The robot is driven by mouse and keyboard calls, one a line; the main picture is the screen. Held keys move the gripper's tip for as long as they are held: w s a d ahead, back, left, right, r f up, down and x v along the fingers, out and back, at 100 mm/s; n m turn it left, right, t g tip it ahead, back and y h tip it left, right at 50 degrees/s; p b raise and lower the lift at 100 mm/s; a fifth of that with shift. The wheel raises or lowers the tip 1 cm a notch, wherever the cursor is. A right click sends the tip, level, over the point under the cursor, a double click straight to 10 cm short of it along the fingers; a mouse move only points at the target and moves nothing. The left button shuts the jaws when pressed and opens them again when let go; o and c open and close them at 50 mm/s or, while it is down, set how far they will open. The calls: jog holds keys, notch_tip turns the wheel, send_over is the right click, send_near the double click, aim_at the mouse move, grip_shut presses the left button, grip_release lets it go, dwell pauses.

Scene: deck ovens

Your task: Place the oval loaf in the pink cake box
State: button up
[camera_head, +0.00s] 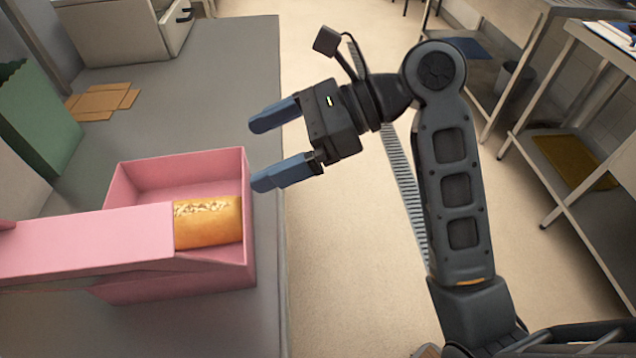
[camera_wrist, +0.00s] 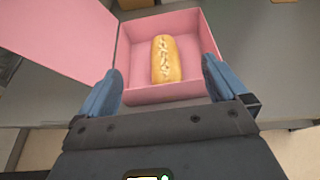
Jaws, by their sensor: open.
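The pink cake box (camera_head: 247,215) stands open on the grey counter, its lid folded out toward the left of the head view. The oval loaf (camera_head: 208,224) is golden brown with pale flakes on top and lies inside the box; the lid hides part of it in the head view. The wrist view shows the whole loaf (camera_wrist: 166,60) on the floor of the box (camera_wrist: 192,89), apart from the fingers. My gripper (camera_head: 279,146) is open and empty, above and to the right of the box, beyond the counter's edge in the picture.
A green paper bag (camera_head: 38,120) and flat brown cardboard (camera_head: 103,101) are at the back left of the counter. A white appliance (camera_head: 120,32) stands behind. The counter's right edge drops to an open floor (camera_head: 330,250). Metal shelving (camera_head: 560,150) stands at the right.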

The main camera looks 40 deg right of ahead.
jog(key=s+d+f+n+t+h, duration=0.2)
jog(key=s+d+f+n+h, duration=0.15)
jog(key=s+f+h, duration=0.35)
jog(key=s+d+f+n+t+h, duration=0.25)
jog(key=s+f+n, duration=0.2)
jog(key=f, duration=0.45)
jog(key=s+a+r+n+t+h, duration=0.1)
jog(key=s+r+n, duration=0.3)
jog(key=s+n, duration=0.4)
jog(key=s+r+n+t+h, duration=0.1)
jog(key=s+r+n+t, duration=0.1)
jog(key=s+n, duration=0.5)
jog(key=s+r, duration=0.1)
jog(key=s, duration=0.2)
jog(key=shift+s+a+r+n+t, duration=0.35)
jog(key=shift+s+n, duration=0.05)
